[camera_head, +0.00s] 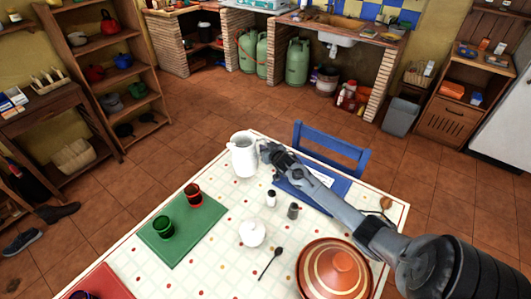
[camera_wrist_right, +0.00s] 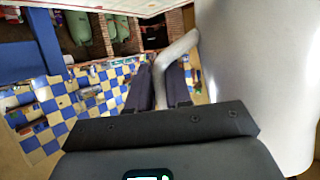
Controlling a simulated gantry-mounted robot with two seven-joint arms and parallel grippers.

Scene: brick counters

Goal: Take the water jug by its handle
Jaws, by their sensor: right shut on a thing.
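The white water jug (camera_head: 243,158) stands upright at the far edge of the tiled table. My right gripper (camera_head: 265,148) is at its right side, where the handle is; the fingers largely hide the handle in the head view. In the right wrist view, the pale handle (camera_wrist_right: 178,47) passes between the two dark fingers of my right gripper (camera_wrist_right: 172,82), which are shut on it. The jug's body (camera_wrist_right: 258,65) fills the right of that view. My left gripper is not in view.
A green mat (camera_head: 183,236) with a green cup (camera_head: 163,227) and a red cup (camera_head: 193,194) lies left of the jug. A white lidded pot (camera_head: 252,233), two shakers and a striped tagine (camera_head: 335,268) stand nearer. A blue chair (camera_head: 330,146) is behind the table.

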